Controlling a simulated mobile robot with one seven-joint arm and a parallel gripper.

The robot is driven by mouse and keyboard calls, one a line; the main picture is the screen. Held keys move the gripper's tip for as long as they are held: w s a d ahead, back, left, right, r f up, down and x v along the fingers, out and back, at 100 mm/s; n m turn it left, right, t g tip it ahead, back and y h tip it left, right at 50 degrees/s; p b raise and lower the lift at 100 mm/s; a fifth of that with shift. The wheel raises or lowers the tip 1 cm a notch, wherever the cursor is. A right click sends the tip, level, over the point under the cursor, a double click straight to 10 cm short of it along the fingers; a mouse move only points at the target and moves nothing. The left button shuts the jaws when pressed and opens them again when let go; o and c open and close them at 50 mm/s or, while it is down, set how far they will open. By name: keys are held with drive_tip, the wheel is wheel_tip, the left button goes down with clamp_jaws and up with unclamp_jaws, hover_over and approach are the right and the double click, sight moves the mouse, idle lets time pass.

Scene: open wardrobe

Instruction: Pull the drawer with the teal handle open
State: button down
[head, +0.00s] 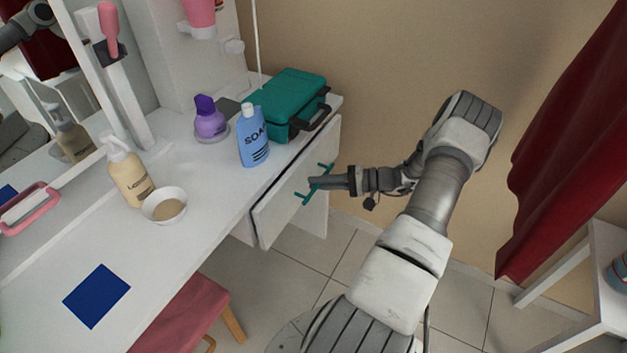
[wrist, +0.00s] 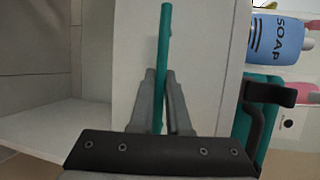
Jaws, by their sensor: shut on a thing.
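The teal handle (head: 312,187) is a thin bar on the white drawer front (head: 275,209), under the right end of the white dressing table. My gripper (head: 322,182) reaches it from the right and is shut on the handle. In the wrist view, the gripper's grey fingers (wrist: 164,105) close on both sides of the teal bar (wrist: 165,40), with the white drawer front behind. The drawer front's top edge stands a little out from the tabletop edge in the head view; how far it is open I cannot tell exactly.
On the tabletop (head: 195,230) stand a blue soap bottle (head: 253,143), a teal case (head: 285,100), a purple bottle (head: 209,120), a lotion bottle (head: 130,177) and a white bowl (head: 165,205). A pink stool (head: 190,310) is below. A red curtain (head: 560,150) hangs right.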

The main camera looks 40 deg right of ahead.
drive_tip(key=s+d, duration=0.3)
drive_tip(key=s, duration=0.5)
drive_tip(key=s+d+b, duration=0.1)
drive_tip(key=s+d, duration=0.2)
drive_tip(key=s, duration=0.4)
drive_tip(key=shift+s+d, duration=0.3)
drive_tip(key=shift+s, duration=0.1)
drive_tip(key=c, duration=0.9)
unclamp_jaws()
drive_tip(key=w+a+p, duration=0.1)
drive_tip(key=w+a, duration=0.3)
drive_tip(key=w, duration=0.5)
drive_tip(key=w+a, duration=0.3)
drive_tip(key=w, duration=0.5)
drive_tip(key=p+v, duration=0.2)
drive_tip(key=v, duration=1.5)
drive_tip(key=w+a+r+g+h+p, duration=0.1)
drive_tip(key=w+a+r+g+p, duration=0.1)
drive_tip(key=r, duration=0.6)
drive_tip(key=w+a+r+n+g+h+p, duration=0.1)
drive_tip(key=w+a+r+g+p, duration=0.1)
drive_tip(key=w+a+r+p, duration=0.2)
drive_tip(key=w+a+r+g+h+p, duration=0.1)
drive_tip(key=w+a+r+g+p, duration=0.1)
drive_tip(key=w+a+r, duration=0.5)
wheel_tip(320, 180, up, 6)
drive_tip(key=shift+w+a+f+n+g+h+p, duration=0.1)
drive_tip(key=shift+a+f+n+g+h+p, duration=0.1)
drive_tip(key=shift+n+g+h+p, duration=0.25)
